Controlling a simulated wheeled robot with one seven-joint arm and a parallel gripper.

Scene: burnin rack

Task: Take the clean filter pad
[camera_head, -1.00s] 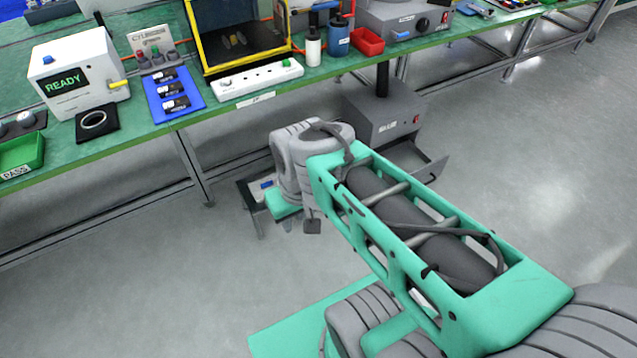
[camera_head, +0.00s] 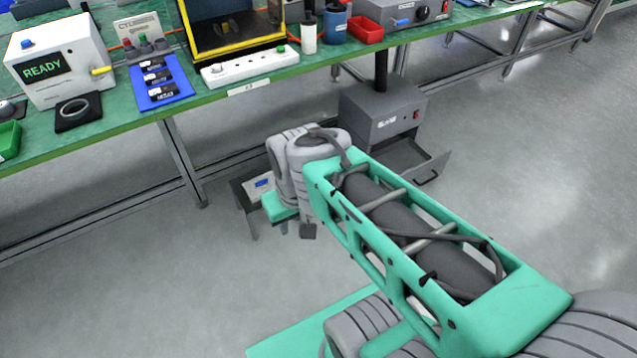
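I cannot make out a clean filter pad in this view. A grey box unit (camera_head: 384,116) with a red switch stands below the bench's front edge, with a dark post rising from it. Its shallow drawer (camera_head: 428,168) stands open to the right, and I see no pad in the visible part. My arm reaches across the middle, its far end left of the grey box. Only a dark tip of my gripper (camera_head: 308,231) shows below the wrist. The wrist hides the rest, so its opening and any contents are hidden.
A low dark stand (camera_head: 241,196) with a small blue-screened device (camera_head: 262,183) is partly behind my wrist. Floor is clear at right and lower left.

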